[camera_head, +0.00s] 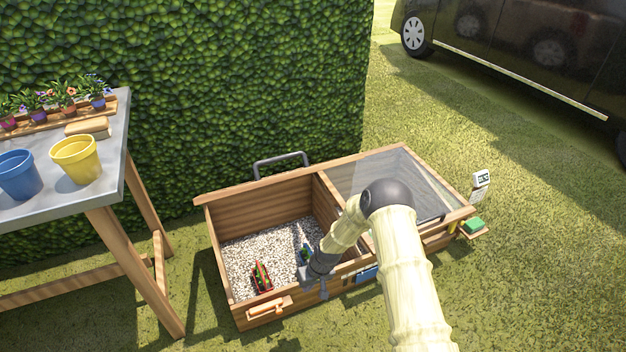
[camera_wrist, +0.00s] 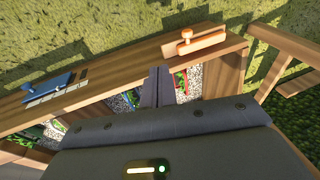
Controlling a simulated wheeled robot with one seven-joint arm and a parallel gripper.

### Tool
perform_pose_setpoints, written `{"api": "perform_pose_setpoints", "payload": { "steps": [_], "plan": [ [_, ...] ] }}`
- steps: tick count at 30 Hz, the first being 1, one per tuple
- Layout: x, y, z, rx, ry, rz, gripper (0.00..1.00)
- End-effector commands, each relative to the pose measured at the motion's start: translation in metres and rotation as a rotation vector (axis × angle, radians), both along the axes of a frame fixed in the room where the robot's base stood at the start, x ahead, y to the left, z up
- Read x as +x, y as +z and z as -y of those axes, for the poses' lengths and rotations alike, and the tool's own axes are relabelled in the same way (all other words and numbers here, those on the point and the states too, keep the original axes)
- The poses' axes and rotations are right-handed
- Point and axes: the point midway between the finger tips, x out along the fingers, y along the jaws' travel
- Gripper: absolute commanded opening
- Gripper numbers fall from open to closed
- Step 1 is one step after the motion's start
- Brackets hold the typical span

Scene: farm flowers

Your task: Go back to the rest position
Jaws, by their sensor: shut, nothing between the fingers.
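My gripper (camera_head: 313,284) is at the front wall of the wooden planter box (camera_head: 222,262), at the right end of its open, gravel-filled compartment. In the wrist view the two fingers of my gripper (camera_wrist: 159,88) are together, with nothing between them. My arm reaches in from the lower right of the head view. Small colourful objects stand on the gravel (camera_head: 285,240): a red and green one (camera_head: 262,276) on the left, and a blue and green one (camera_head: 305,245) near my gripper, partly hidden by it.
A glass-like lid (camera_head: 385,172) covers the box's right compartment. A metal table (camera_head: 115,135) with blue (camera_head: 18,175) and yellow (camera_head: 75,158) pots stands left. A hedge (camera_head: 230,80) is behind.

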Motion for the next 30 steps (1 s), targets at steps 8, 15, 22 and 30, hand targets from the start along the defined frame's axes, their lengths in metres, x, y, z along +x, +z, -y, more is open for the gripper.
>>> {"api": "perform_pose_setpoints", "payload": {
  "steps": [8, 15, 22, 30],
  "plan": [
    [0.003, 0.027, 0.01, -0.019, -0.005, 0.011, 0.0],
    [-0.001, 0.105, 0.05, -0.082, -0.051, 0.035, 0.0],
    [-0.022, 0.18, 0.086, -0.141, -0.108, 0.058, 0.0],
    [-0.066, 0.257, 0.125, -0.195, -0.199, 0.082, 0.0]
  ]
}}
